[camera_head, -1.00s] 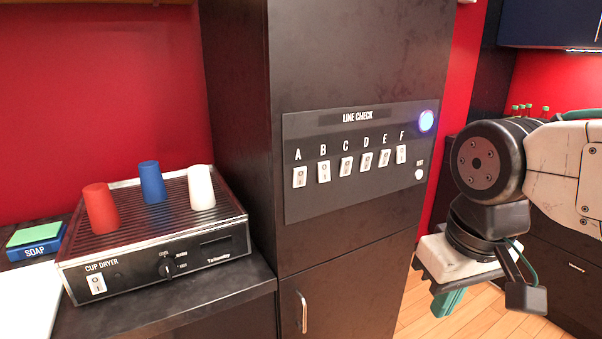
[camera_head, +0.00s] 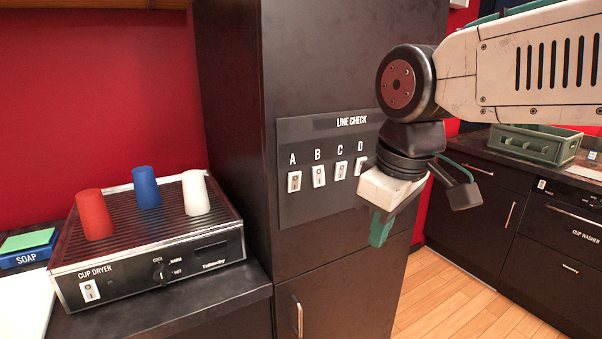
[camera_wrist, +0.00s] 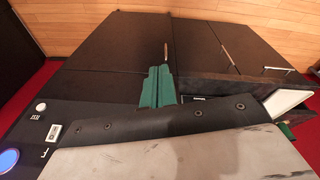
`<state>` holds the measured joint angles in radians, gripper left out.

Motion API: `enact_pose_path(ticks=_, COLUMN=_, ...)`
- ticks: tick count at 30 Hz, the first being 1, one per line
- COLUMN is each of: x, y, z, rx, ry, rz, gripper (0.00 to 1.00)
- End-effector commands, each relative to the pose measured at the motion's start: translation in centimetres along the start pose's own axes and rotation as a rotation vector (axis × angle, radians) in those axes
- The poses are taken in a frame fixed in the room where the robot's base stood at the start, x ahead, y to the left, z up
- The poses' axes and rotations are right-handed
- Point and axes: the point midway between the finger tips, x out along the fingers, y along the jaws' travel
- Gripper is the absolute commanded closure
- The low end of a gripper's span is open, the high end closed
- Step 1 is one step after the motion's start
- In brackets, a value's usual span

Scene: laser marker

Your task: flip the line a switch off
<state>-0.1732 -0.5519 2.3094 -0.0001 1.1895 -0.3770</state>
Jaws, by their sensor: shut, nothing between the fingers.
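In the wrist view the green fingers (camera_wrist: 157,88) are together. That view shows switch F (camera_wrist: 53,132) and the blue lamp (camera_wrist: 8,160). My arm hides E and F in the head view.
A cup dryer (camera_head: 150,278) with red, blue and white cups stands on the counter at left. A soap box (camera_head: 28,255) is beside it. A green crate (camera_head: 535,145) stands on the right counter. Space before switch A is clear.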

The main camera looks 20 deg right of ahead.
Motion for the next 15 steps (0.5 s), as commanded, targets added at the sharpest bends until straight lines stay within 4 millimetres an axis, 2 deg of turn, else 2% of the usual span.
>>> enact_pose_path(ticks=1, x=-0.9, y=0.1, z=-1.9, rx=-0.112, ry=0.023, rz=0.005, gripper=1.00)
enact_pose_path(ticks=3, x=-2.3, y=0.3, z=-4.4, rx=-0.288, ry=0.058, rz=0.019, gripper=1.00)
enact_pose_path(ticks=7, x=-4.8, y=0.6, z=-8.4, rx=-0.611, ry=0.118, rz=0.062, gripper=1.00)
enact_pose_path(ticks=12, x=-7.5, y=1.1, z=-11.6, rx=-0.961, ry=0.171, rz=0.138, gripper=1.00)
enact_pose_path(ticks=15, x=-8.6, y=1.4, z=-12.3, rx=-1.106, ry=0.184, rz=0.177, gripper=1.00)
